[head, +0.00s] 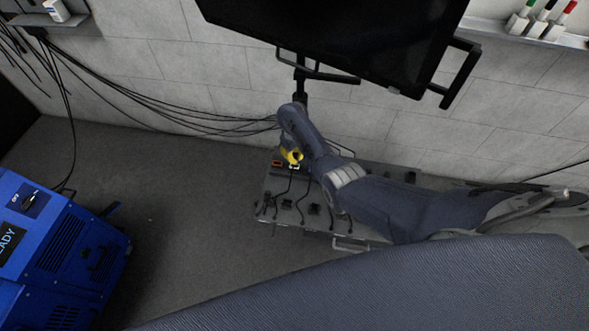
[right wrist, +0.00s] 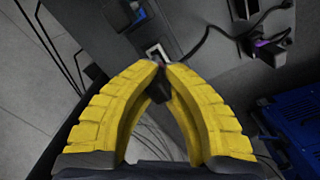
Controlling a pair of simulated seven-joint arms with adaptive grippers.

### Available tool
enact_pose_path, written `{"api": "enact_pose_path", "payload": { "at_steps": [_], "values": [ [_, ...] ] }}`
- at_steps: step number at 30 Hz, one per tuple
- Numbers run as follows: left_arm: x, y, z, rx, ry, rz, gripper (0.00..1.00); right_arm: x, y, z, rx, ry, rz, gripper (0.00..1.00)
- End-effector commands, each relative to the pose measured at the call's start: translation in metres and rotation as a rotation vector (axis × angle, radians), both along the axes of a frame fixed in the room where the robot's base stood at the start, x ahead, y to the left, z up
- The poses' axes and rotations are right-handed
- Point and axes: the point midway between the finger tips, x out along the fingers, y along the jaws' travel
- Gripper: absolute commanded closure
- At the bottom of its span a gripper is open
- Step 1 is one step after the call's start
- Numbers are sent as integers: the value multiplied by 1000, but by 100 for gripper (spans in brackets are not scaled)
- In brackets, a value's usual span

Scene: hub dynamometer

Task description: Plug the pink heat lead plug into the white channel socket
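My right gripper (head: 291,156) is low over the instrument panel in the head view. In the right wrist view its yellow fingers (right wrist: 161,63) close together at the tips around a small dark body (right wrist: 158,90), apparently the heat lead plug. Its pink marking is barely visible, mostly hidden by the fingers. The white channel socket (right wrist: 155,49) lies just beyond the fingertips; it also shows in the head view (head: 294,167), right below the gripper. I cannot tell whether the plug's tip touches the socket. My left gripper is not in view.
A blue socket (right wrist: 138,14) and a purple-marked dark connector (right wrist: 264,46) are nearby. Black cables cross the panel. A monitor (head: 330,35) hangs above; a blue machine (head: 60,250) stands left.

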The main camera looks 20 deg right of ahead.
Motion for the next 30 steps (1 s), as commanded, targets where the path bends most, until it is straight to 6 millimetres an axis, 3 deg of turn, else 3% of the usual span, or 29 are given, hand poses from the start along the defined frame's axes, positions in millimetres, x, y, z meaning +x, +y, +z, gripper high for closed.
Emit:
{"api": "enact_pose_path", "payload": {
  "at_steps": [30],
  "values": [
    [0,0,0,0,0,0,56,0,0,-20,0,0,1,100]
  ]
}}
